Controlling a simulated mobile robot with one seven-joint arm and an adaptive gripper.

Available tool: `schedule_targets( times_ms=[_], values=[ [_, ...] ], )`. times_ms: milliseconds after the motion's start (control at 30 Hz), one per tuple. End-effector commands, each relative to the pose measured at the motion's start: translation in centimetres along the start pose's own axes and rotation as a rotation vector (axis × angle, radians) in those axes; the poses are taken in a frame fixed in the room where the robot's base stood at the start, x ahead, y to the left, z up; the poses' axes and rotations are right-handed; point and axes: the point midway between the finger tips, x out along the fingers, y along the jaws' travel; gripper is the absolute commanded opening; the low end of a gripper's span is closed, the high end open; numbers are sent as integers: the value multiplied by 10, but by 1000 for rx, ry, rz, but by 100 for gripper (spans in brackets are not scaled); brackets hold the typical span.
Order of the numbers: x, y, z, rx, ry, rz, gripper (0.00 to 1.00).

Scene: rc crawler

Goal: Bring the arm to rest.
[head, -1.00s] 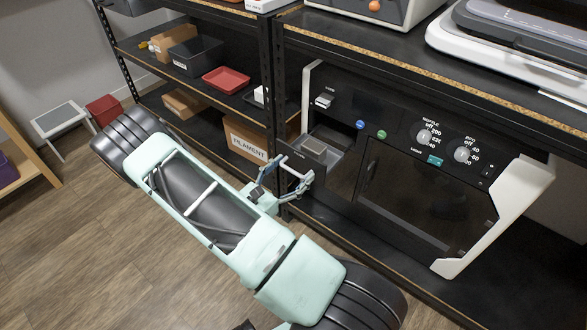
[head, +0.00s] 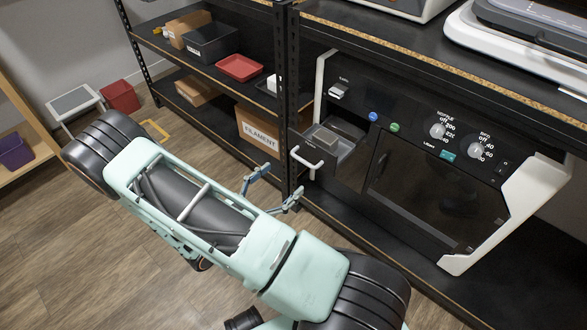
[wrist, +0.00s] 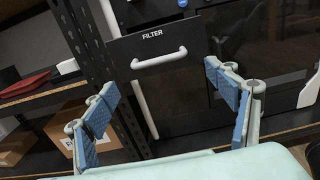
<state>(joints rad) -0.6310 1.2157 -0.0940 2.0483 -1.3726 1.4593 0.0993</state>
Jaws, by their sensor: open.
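My gripper (head: 273,187) is open and empty, left of the printer's drawer and lower in the head view. Its two blue-padded fingers also show spread apart in the wrist view (wrist: 160,84). The drawer front (wrist: 182,82), labelled FILTER, stands ahead of the fingers with its white handle (wrist: 159,59) in the gap between them in the picture. The gripper looks clear of the handle. My pale green arm fills the lower middle of the head view.
The black printer (head: 425,190) with knobs and white side panels stands on a dark shelf rack. A rack post (head: 291,100) is close to my gripper. A filament box (head: 257,128) and red tray (head: 239,68) are on the left shelves. Wooden floor lies open at left.

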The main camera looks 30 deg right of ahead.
Motion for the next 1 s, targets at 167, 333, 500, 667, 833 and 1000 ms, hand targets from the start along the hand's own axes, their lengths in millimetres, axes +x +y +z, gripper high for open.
schedule_targets(
  times_ms=[167, 333, 500, 667, 833, 1000],
  values=[
    [-20, 0, 0, 0, 1, -1, 79],
    [-24, 0, 0, -1, 0, -1, 79],
    [-24, 0, 0, -1, 0, -1, 79],
    [-24, 0, 0, -1, 0, -2, 79],
    [-22, 0, 4, 23, 4, -18, 79],
    [-10, 5, 35, 237, 43, -166, 79]
  ],
)
